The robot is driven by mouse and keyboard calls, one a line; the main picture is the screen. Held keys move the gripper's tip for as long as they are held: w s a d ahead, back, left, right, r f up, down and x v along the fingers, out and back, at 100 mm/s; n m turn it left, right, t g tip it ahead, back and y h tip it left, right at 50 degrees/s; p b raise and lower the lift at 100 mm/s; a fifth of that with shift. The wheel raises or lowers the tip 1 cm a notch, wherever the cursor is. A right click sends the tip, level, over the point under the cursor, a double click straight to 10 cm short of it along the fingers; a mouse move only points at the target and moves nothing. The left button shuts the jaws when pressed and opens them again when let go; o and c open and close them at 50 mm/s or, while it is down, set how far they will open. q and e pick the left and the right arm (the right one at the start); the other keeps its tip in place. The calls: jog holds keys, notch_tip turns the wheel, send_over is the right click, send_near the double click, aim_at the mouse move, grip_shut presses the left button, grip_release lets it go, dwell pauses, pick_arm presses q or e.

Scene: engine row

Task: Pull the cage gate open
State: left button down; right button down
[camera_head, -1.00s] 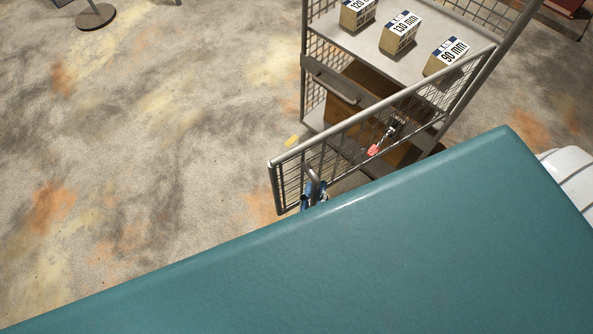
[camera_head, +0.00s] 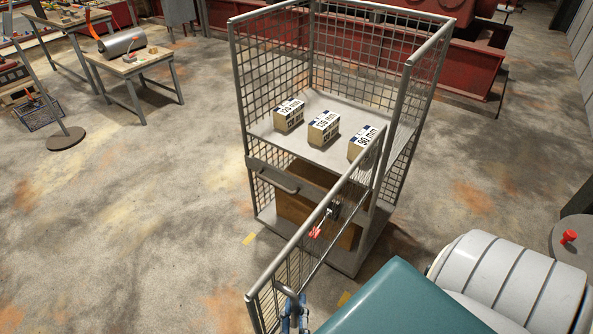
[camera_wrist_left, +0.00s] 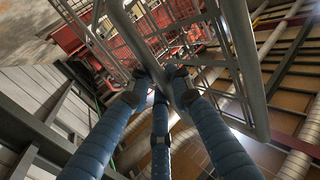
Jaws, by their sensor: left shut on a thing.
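The cage (camera_head: 238,95) stands in the middle of the head view, a grey frame with mesh walls. Its mesh gate (camera_head: 335,185) joins the right front post and stands swung outward toward me, well away from the front opening. A latch with a red tag (camera_head: 315,232) hangs on the gate. My left gripper (camera_head: 293,308), with blue fingers, is shut on the gate handle (camera_head: 284,288) near the gate's free end. In the left wrist view its fingers (camera_wrist_left: 163,80) close around a grey bar. My right gripper is not in view.
Several-millimetre labelled boxes (camera_head: 323,128) sit on the cage shelf (camera_head: 290,148). A brown box (camera_head: 292,203) is below, behind a bar with a handle (camera_head: 272,178). A stand base (camera_head: 66,138) and a work table (camera_head: 128,66) are at the left. Floor left of the gate is clear.

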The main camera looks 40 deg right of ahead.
pick_arm(q)
jog(key=c, duration=1.6)
grip_release()
jog(key=shift+d, duration=0.1)
jog(key=v, duration=1.2)
